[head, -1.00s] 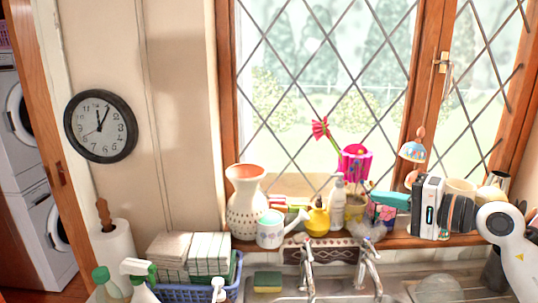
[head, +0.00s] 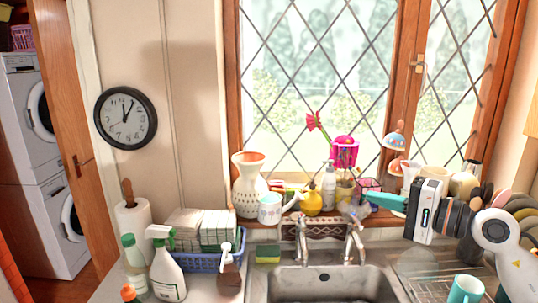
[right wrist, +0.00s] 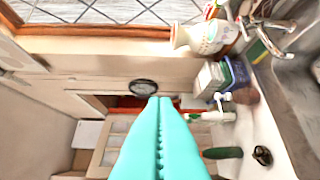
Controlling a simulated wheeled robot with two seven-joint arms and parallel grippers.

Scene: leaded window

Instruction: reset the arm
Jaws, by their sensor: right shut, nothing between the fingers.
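My right arm comes in from the right edge of the head view, white with dark bands. Its gripper (head: 368,197) has teal fingers, which show pressed together and empty. It is held level, pointing left, in front of the window ledge above the right side of the sink. In the right wrist view the gripper (right wrist: 159,98) also shows its two long teal fingers closed side by side, with nothing between them. My left gripper is in neither view.
The sink (head: 322,285) and its taps (head: 354,240) lie below the gripper. A patterned vase (head: 249,190), watering can (head: 270,208) and yellow pot (head: 311,204) line the ledge. A blue basket (head: 205,263) and spray bottle (head: 166,270) stand left. Plates (head: 522,215) and a teal mug (head: 466,290) are at right.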

